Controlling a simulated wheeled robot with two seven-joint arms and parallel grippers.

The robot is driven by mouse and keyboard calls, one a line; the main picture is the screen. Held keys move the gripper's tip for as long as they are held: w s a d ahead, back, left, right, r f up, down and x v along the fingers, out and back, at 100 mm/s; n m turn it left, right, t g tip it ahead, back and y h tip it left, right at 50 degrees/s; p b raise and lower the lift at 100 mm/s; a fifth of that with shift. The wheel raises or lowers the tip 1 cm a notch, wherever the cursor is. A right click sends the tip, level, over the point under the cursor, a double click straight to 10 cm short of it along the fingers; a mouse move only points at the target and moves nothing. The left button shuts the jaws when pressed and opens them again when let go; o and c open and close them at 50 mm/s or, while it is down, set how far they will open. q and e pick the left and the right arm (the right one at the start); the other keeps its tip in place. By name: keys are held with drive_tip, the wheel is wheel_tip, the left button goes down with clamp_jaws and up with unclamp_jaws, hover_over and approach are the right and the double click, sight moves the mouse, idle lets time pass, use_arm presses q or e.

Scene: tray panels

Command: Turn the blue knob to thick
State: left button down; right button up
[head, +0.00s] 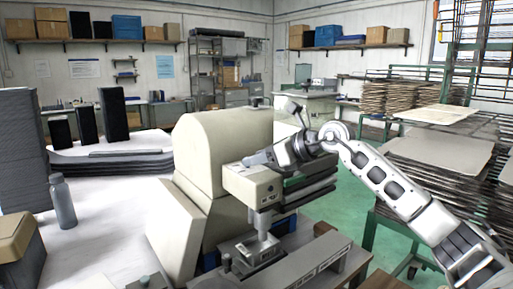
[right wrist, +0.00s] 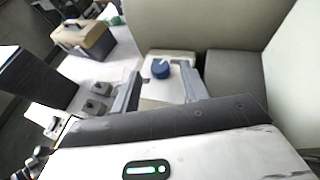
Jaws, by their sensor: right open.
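The blue knob (right wrist: 160,68) shows in the right wrist view, on a pale panel (right wrist: 172,90) of the cream machine. In the head view my right gripper (head: 260,157) is above the machine's front head (head: 252,185). My left gripper is not in view.
A grey bottle (head: 62,202) and a tan-topped box (head: 18,245) stand on the left table. Dark upright blocks (head: 113,114) stand behind them. Stacks of sheets (head: 435,160) on a green rack fill the right side. Green floor (head: 340,212) is clear between.

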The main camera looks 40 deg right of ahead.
drive_tip(key=shift+w+a+f, duration=0.2)
drive_tip(key=shift+w+f, duration=0.05)
drive_tip(key=shift+w, duration=0.2)
clamp_jaws()
drive_tip(key=shift+a+m+h, duration=0.1)
drive_tip(key=shift+m+h, duration=0.5)
drive_tip(key=shift+h, duration=0.2)
unclamp_jaws()
drive_tip(key=shift+s, duration=0.1)
